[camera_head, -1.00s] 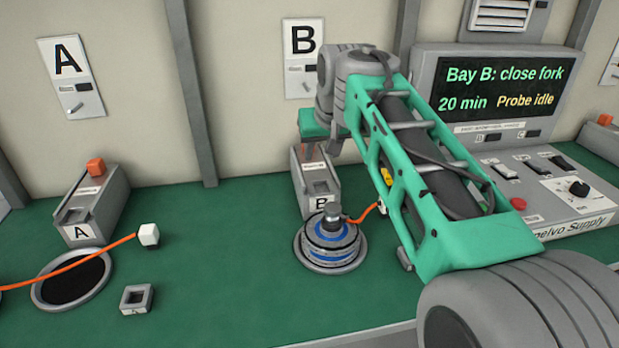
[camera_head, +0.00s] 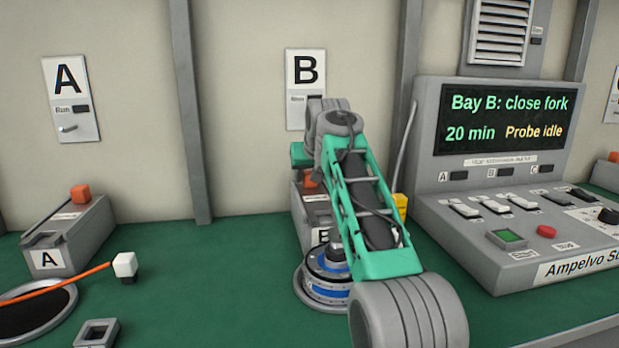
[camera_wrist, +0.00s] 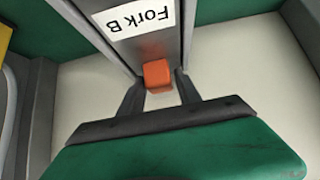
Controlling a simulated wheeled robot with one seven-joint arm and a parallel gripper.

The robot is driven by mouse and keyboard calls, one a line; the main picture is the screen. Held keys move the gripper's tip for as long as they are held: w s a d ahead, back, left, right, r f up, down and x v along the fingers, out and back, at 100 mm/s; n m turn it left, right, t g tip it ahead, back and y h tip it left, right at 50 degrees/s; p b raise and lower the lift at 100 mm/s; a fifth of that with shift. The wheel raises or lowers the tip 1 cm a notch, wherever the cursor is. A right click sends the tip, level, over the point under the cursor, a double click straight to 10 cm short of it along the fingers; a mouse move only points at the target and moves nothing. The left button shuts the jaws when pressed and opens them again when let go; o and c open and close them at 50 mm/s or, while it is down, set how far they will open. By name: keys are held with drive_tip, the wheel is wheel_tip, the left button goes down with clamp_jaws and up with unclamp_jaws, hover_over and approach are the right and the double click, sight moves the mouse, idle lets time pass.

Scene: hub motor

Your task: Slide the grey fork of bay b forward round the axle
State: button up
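The grey fork unit of bay b (camera_head: 314,214) stands behind the axle, with a B label on its front, partly hidden by my arm. Its orange knob (camera_head: 310,181) is at the back end. In the wrist view the knob (camera_wrist: 157,74) shows beside the "Fork B" label (camera_wrist: 137,20). The axle (camera_head: 335,246) rises from the round blue and grey hub motor (camera_head: 325,283) in front of the fork. The fork's tines are hidden.
Bay A's fork unit (camera_head: 68,236) with an orange knob stands left, near a white-tipped orange cable (camera_head: 124,265) and a square grey block (camera_head: 96,333). A console (camera_head: 520,225) reading "Bay B: close fork" stands right. Green bench is clear between the bays.

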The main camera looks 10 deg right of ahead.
clamp_jaws()
idle(0.4)
idle(1.0)
